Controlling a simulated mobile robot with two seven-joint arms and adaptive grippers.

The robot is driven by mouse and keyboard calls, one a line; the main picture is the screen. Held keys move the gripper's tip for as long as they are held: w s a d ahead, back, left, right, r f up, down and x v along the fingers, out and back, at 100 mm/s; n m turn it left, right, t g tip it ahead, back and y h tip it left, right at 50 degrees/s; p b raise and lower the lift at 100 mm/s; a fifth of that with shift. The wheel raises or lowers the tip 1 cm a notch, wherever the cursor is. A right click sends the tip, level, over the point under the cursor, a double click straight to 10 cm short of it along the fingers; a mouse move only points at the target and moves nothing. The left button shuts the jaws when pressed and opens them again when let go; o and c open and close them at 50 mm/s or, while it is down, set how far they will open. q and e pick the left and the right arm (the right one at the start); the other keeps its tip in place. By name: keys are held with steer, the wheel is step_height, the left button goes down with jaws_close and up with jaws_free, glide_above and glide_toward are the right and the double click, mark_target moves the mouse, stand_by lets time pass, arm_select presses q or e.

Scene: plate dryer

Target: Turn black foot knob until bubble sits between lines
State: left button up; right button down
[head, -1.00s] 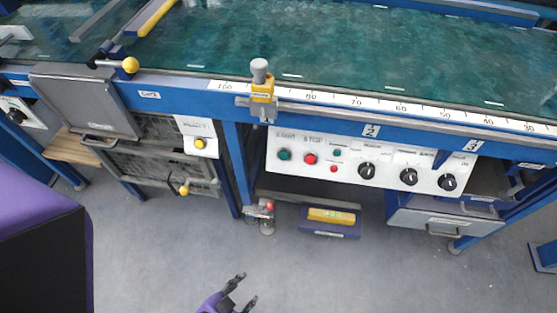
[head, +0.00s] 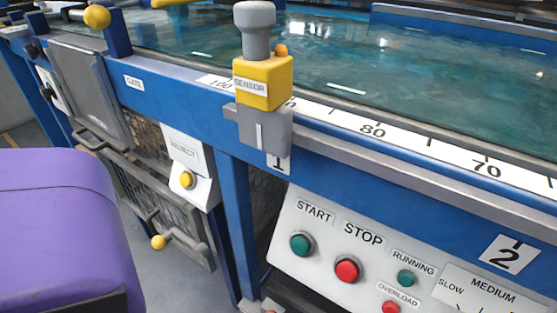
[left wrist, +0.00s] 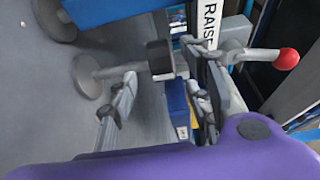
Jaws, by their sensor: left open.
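In the left wrist view, the black foot knob (left wrist: 160,58) sits on a grey metal stem that ends in a round foot pad (left wrist: 90,76) on the floor. My left gripper (left wrist: 160,66) is open and empty. Its two fingers stand on either side of the knob in the picture; I cannot tell how deep the knob lies between them. A blue and yellow box (left wrist: 178,108) shows partly behind a finger. The bubble and its lines cannot be made out. The head view shows neither the knob nor a gripper.
A lever with a red ball (left wrist: 288,58) and a RAISE label (left wrist: 207,25) are close to the right finger. In the head view, the control panel (head: 328,236), yellow sensor block (head: 263,82) and blue frame (head: 170,92) stand ahead.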

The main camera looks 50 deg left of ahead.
arm_select(q)
steer(key=w, duration=0.4)
steer(key=w+d, duration=0.1)
steer(key=w, duration=0.2)
steer(key=shift+d+b, duration=0.1)
steer(key=shift+b, duration=0.2)
steer(key=shift+c, duration=0.4)
